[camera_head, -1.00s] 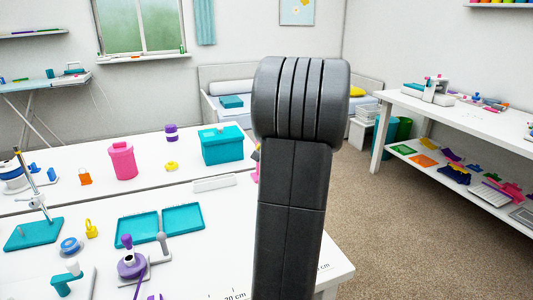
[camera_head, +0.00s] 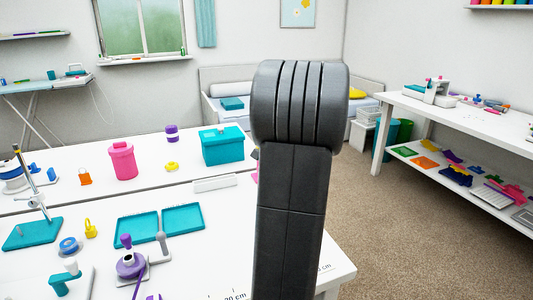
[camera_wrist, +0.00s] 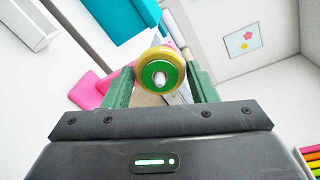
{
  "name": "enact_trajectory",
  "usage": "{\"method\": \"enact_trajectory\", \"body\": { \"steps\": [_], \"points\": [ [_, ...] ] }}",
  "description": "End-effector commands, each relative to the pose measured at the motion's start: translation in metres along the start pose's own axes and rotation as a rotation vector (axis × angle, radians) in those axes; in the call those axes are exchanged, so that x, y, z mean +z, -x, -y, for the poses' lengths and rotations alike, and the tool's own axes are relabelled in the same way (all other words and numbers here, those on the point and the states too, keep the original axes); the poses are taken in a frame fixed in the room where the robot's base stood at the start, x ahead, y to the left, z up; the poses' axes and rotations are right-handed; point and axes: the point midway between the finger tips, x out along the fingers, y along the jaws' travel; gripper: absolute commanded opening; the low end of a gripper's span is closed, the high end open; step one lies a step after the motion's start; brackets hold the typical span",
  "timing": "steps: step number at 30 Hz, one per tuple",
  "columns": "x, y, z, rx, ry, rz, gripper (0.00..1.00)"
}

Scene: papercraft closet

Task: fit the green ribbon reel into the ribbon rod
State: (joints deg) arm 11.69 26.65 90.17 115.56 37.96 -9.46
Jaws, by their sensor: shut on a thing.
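The green ribbon reel (camera_wrist: 149,74) shows in the wrist view with a round green face and a yellow rim. My gripper (camera_wrist: 160,82) has its green fingers on both sides of the reel and is shut on it. A small pale spot shows at the reel's centre; I cannot tell whether it is a hole or a rod end. In the head view my arm hides the gripper and the reel. I cannot make out the ribbon rod for certain in either view.
A pink shape (camera_wrist: 88,92) lies behind the reel in the wrist view. On the white table are a teal box (camera_head: 222,147), a pink canister (camera_head: 122,162), teal trays (camera_head: 183,219) and a purple device (camera_head: 130,265). A white shelf table (camera_head: 470,118) stands right, with open carpet between.

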Motion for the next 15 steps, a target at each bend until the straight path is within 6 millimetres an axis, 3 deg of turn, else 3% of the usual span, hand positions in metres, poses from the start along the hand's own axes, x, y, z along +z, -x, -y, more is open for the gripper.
{"method": "enact_trajectory", "body": {
  "steps": [12, 13, 15],
  "points": [
    [0.0002, -0.0022, 0.0001, 0.0, -0.001, 0.0, 0.28],
    [0.0002, -0.0022, 0.0001, 0.0, -0.001, 0.0, 0.54],
    [0.0002, -0.0022, 0.0001, 0.0, -0.001, 0.0, 0.68]
  ]
}}
